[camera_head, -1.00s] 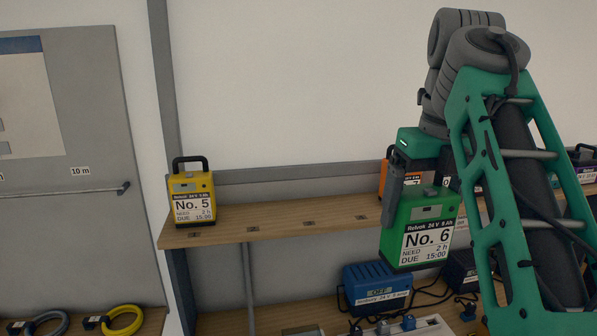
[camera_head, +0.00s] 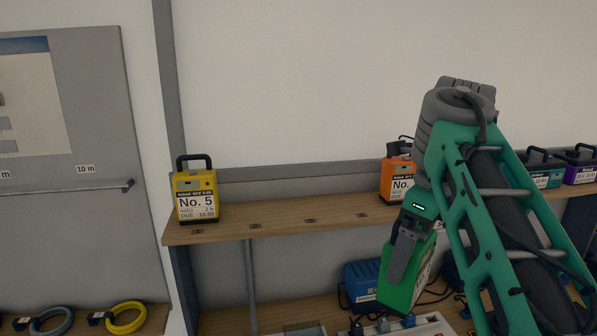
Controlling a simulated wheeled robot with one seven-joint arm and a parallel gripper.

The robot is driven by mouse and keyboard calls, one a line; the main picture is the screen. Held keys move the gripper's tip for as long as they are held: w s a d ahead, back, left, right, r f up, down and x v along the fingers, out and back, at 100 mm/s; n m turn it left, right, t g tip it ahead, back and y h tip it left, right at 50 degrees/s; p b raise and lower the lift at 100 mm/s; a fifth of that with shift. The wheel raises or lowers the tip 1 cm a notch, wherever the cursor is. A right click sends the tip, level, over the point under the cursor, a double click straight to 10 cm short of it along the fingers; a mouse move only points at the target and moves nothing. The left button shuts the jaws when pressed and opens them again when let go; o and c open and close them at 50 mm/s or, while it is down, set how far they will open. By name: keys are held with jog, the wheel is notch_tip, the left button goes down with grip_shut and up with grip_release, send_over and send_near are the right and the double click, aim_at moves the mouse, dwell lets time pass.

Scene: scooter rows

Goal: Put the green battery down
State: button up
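The green battery (camera_head: 396,288), labelled No. 6 a second ago, hangs tilted in my gripper (camera_head: 405,240). One dark finger shows against the battery's top and side; the handle is hidden behind the gripper. The battery is below the upper shelf's front edge and in front of the blue charger (camera_head: 362,274). Its lower end appears just above the power strip on the lower bench; I cannot tell if it touches anything. Its label is turned mostly away to the right.
The upper shelf (camera_head: 275,218) holds a yellow battery No. 5 (camera_head: 197,198) at left and an orange battery (camera_head: 397,180). Its middle is bare. The lower bench (camera_head: 250,318) has a power strip with plugs (camera_head: 410,326) and black cables. Coiled cables, one yellow (camera_head: 126,316), lie at lower left.

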aim_at(392, 304)
jog(key=f+n, duration=0.4)
jog(key=a+f+n+g, duration=0.1)
jog(key=f+n, duration=0.2)
jog(key=f, duration=0.1)
jog(key=f+n, duration=0.4)
jog(key=shift+a+n+g, duration=0.2)
jog(key=shift+n+g, duration=0.1)
jog(key=shift+g, duration=0.1)
notch_tip(392, 304, down, 13)
jog(key=w+n+g+h, duration=0.1)
jog(key=n, duration=1.3)
jog(key=shift+w, duration=0.35)
jog(key=shift+f+n, duration=0.1)
jog(key=shift+n, duration=0.2)
jog(key=shift+f, duration=0.1)
jog(key=shift+s+a+f, duration=0.65)
jog(key=shift+a+f, duration=0.05)
jog(key=shift+a, duration=0.1)
